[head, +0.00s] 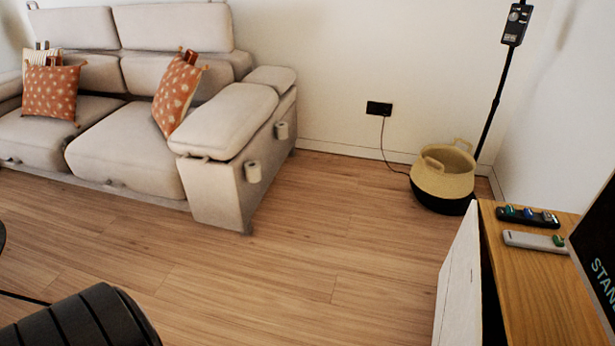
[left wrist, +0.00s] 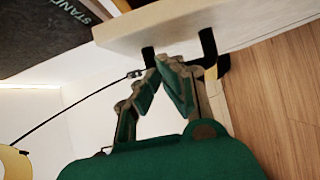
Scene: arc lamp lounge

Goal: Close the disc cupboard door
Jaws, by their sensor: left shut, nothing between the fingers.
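The disc cupboard stands at the right of the head view, with a wooden top (head: 533,275). Its white door (head: 460,283) stands open, angled out from the front, with a dark gap between door and cupboard. In the left wrist view a pale panel (left wrist: 190,22), apparently this door, crosses the top. Neither gripper shows in the head view.
Two remotes, one dark (head: 527,216) and one light (head: 535,241), lie on the cupboard top beside a dark "STAND" panel (head: 600,255). A basket (head: 444,178) and black pole (head: 497,90) stand behind. A sofa (head: 125,150) is at left; the wooden floor (head: 300,260) between is clear.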

